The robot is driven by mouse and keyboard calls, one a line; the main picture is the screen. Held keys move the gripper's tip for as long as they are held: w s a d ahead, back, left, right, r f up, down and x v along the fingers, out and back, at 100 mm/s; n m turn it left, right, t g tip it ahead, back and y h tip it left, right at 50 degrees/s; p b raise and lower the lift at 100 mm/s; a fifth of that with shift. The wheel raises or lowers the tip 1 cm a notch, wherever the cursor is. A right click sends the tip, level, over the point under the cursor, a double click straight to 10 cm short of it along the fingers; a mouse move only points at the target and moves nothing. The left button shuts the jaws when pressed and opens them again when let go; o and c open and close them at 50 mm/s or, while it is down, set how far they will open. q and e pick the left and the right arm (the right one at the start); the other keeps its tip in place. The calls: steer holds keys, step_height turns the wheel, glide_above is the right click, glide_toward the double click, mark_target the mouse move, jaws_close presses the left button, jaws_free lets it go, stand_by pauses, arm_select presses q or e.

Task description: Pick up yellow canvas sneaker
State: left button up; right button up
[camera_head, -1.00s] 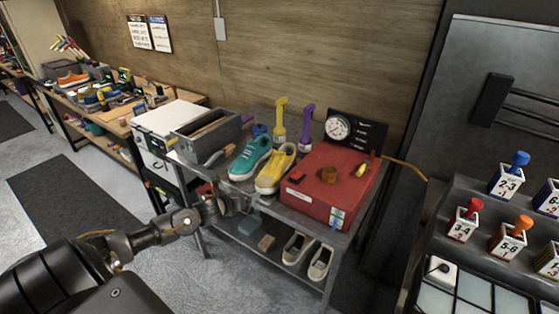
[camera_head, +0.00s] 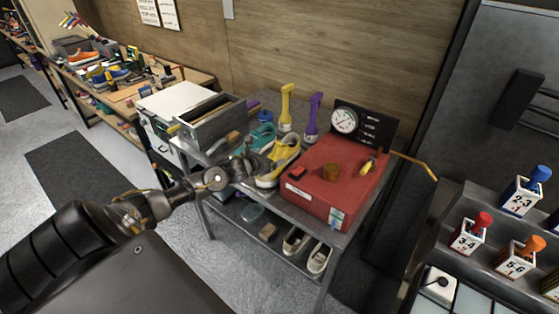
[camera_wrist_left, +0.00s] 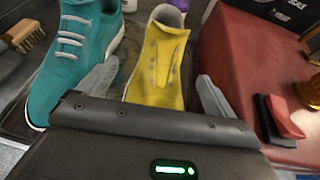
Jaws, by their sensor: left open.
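The yellow canvas sneaker (camera_head: 281,158) stands on the top of a grey metal cart, between a teal sneaker and a red box. It also shows in the left wrist view (camera_wrist_left: 158,62), where its near end lies between my two fingers. My left gripper (camera_head: 258,165) is at the sneaker's near end, partly covering it in the head view. In the left wrist view my left gripper (camera_wrist_left: 155,90) is open, with one finger on each side of the shoe. I cannot tell whether the fingers touch it. My right gripper is not in view.
The teal sneaker (camera_head: 262,137) stands close on the left, also in the wrist view (camera_wrist_left: 75,50). The red box (camera_head: 333,182) is close on the right. A grey bin (camera_head: 213,121) is at left.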

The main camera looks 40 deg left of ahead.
mark_target(276, 155)
arm_select(q)
steer(key=shift+w+r, duration=0.1)
steer(key=shift+w+p, duration=0.35)
steer(key=shift+p, duration=0.25)
steer(key=p+x, duration=0.1)
steer(key=x, duration=0.2)
steer(key=shift+w+d+f, duration=0.1)
steer(key=shift+d+f, duration=0.1)
steer(key=shift+f, duration=0.15)
steer(key=shift+w+f, duration=0.25)
steer(key=shift+w, duration=0.15)
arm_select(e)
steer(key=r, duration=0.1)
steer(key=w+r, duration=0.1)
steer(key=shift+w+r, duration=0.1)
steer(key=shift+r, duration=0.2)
arm_select(q)
steer(key=shift+a, duration=0.1)
steer(key=shift+c, duration=1)
steer(key=c, duration=1.1)
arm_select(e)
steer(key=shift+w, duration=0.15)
